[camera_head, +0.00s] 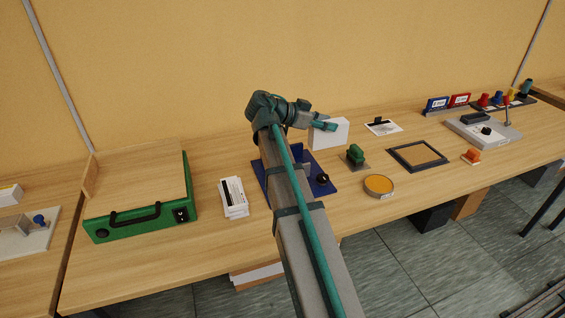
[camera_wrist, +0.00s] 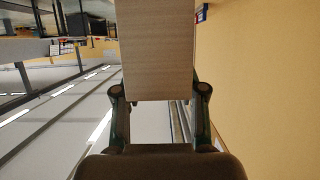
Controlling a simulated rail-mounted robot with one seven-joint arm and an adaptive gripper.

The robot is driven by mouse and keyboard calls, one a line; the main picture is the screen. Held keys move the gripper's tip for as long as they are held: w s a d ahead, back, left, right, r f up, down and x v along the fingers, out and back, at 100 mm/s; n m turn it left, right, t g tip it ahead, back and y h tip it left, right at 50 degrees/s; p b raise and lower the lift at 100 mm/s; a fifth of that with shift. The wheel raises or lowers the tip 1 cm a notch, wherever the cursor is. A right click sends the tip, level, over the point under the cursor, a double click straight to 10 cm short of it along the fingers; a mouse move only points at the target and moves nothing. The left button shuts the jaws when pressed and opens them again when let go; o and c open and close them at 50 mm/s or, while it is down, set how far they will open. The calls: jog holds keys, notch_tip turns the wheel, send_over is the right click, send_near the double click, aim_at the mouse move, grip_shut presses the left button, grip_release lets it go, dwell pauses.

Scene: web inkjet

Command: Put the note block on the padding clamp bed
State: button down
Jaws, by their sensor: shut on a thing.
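The note block is a pale white block (camera_head: 333,134) at the tip of my gripper (camera_head: 325,125) in the head view. In the wrist view, its beige face (camera_wrist: 158,50) fills the space between the two fingers of my gripper (camera_wrist: 160,92), which is shut on it. The block appears raised above the table, behind and slightly right of the padding clamp bed. I take the blue base with a black knob (camera_head: 318,184) to be the padding clamp bed. My arm hides much of this bed's middle and left.
A stack of printed cards (camera_head: 233,197) lies left of the blue bed, beside a green case (camera_head: 140,226). To the right are a green-handled stamp (camera_head: 355,155), an orange round tin (camera_head: 379,185) and a black frame (camera_head: 418,157). A wall (camera_head: 200,70) stands behind the table.

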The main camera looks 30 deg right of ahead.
jog(key=w+a+f+p, duration=0.1)
jog(key=w+a+f, duration=0.2)
jog(key=f, duration=0.1)
jog(key=w+a+f+p, duration=0.2)
jog(key=w+a+f, duration=0.1)
jog(key=f, duration=0.1)
jog(key=w+a+f+p, duration=0.2)
jog(key=w+a+f, duration=0.1)
jog(key=f, duration=0.1)
jog(key=shift+w+a+f, duration=0.25)
jog(key=shift+w+a, duration=0.15)
jog(key=shift+f, duration=0.1)
jog(key=shift+f+b, duration=0.25)
jog(key=shift+b, duration=0.15)
jog(key=c, duration=0.7)
grip_release()
jog(key=shift+o, duration=0.2)
jog(key=shift+r, duration=0.1)
